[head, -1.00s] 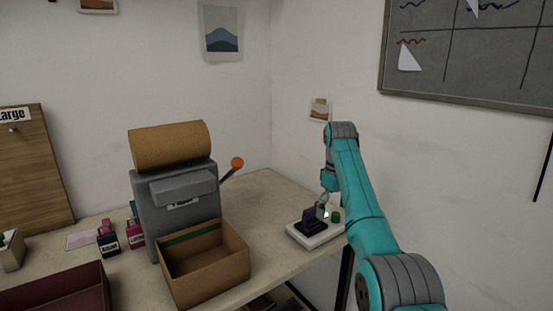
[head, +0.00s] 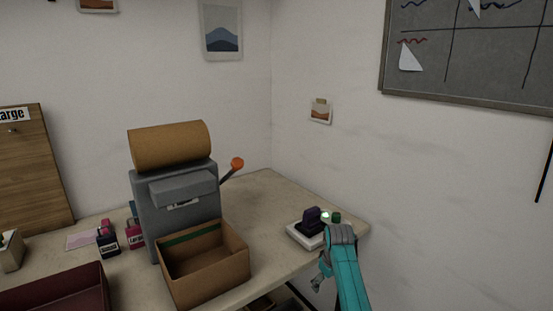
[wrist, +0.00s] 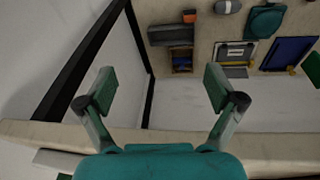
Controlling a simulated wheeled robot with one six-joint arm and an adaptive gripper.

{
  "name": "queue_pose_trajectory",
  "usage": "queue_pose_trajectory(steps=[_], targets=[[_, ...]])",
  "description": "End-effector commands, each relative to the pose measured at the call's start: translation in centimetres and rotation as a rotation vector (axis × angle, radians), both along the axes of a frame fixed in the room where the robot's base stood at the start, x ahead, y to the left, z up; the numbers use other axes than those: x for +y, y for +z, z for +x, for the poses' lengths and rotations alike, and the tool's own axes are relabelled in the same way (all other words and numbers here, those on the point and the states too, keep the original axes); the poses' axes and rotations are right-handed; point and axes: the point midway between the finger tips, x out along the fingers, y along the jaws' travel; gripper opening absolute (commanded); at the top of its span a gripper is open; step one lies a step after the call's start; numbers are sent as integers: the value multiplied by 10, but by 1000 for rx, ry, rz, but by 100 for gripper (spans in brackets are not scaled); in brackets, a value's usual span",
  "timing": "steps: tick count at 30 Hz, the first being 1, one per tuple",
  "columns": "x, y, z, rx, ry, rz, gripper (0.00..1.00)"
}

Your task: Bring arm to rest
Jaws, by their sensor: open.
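My teal arm (head: 346,270) is folded low at the right front corner of the table in the head view.
A grey machine (head: 178,215) with a brown roll and orange-knobbed lever stands behind an open cardboard box (head: 208,278). A dark red tray (head: 60,292) is at left.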

Motion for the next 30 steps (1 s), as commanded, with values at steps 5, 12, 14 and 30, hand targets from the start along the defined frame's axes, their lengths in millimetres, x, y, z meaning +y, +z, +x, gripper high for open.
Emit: queue_pose_trajectory(steps=[5, 12, 14, 30], targets=[[-2, -74, -33, -71, -35, 11, 92], [-4, -151, -88, -174, -82, 30, 92], [-5, -166, -103, -201, -93, 36, 92], [-10, -250, -274, -430, -192, 97, 92]])
